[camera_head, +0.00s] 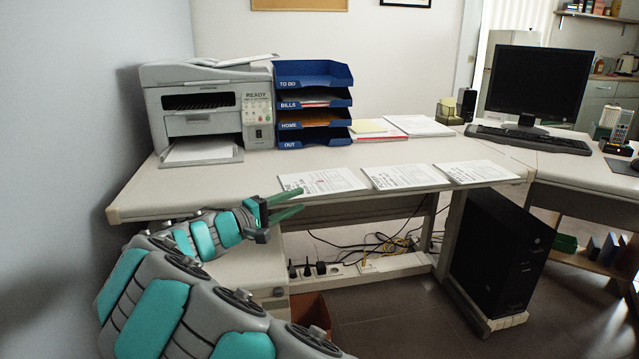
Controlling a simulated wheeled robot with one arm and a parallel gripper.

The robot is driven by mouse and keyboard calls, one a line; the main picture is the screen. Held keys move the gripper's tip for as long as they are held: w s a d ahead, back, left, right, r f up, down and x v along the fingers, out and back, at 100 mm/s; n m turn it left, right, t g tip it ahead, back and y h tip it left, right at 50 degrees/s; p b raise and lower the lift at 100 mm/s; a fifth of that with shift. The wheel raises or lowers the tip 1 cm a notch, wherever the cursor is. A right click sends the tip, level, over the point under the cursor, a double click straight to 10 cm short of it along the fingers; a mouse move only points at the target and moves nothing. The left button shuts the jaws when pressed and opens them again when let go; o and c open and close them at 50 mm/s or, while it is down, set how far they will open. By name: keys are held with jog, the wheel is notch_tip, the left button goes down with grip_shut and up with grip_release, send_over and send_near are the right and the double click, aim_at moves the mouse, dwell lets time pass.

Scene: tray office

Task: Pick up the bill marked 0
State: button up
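Three printed white sheets lie in a row along the desk's front edge: a left sheet (322,181), a middle sheet (405,176) and a right sheet (475,172). They look like bills, but their print is too small to read, so I cannot tell which is marked 0. A reddish mark shows on the left sheet. My gripper (303,200) is in front of the desk's front edge, just below and left of the left sheet. Its two green fingers point right and are apart, with nothing visible between them.
A printer (208,105) and a blue tray stack (313,75) labelled TO DO, BILLS, HOME and OUT stand at the desk's back left. More papers (418,126) lie right of the stack. A monitor (525,84) is at right. The desk (250,172) is bare before the printer.

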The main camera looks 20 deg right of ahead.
aim_at(314, 195)
jog(key=shift+p+x, duration=0.35)
jog(key=shift+x, duration=2.85)
jog(key=shift+s+f, duration=0.15)
jog(key=shift+f, duration=0.05)
grip_shut()
